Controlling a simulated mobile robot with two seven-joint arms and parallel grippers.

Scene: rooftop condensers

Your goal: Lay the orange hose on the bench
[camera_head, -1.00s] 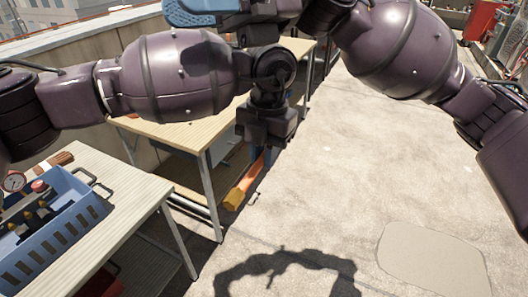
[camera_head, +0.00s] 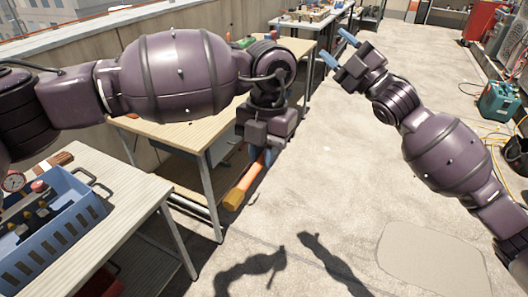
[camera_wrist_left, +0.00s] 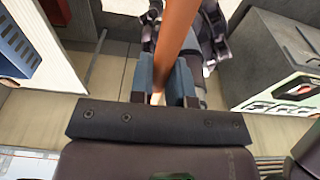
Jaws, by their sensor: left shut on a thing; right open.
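The orange hose (camera_head: 247,182) shows in the head view as a straight, slanting orange length with a yellow lower end. My left gripper (camera_head: 265,155) points down and is shut on it, beside the right edge of a wooden-topped bench (camera_head: 175,133). In the left wrist view the hose (camera_wrist_left: 176,28) runs up between the blue fingers (camera_wrist_left: 172,85). The hose's upper part is hidden in the head view by my gripper. My right gripper (camera_head: 338,48) is open and empty, up and to the right over the floor.
A nearer table (camera_head: 125,222) at lower left holds a blue tool crate (camera_head: 62,238) and a gauge (camera_head: 13,181). A further table (camera_head: 305,24) with small items stands at the back. A teal machine (camera_head: 497,101) and hoses lie at right. The middle floor is clear.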

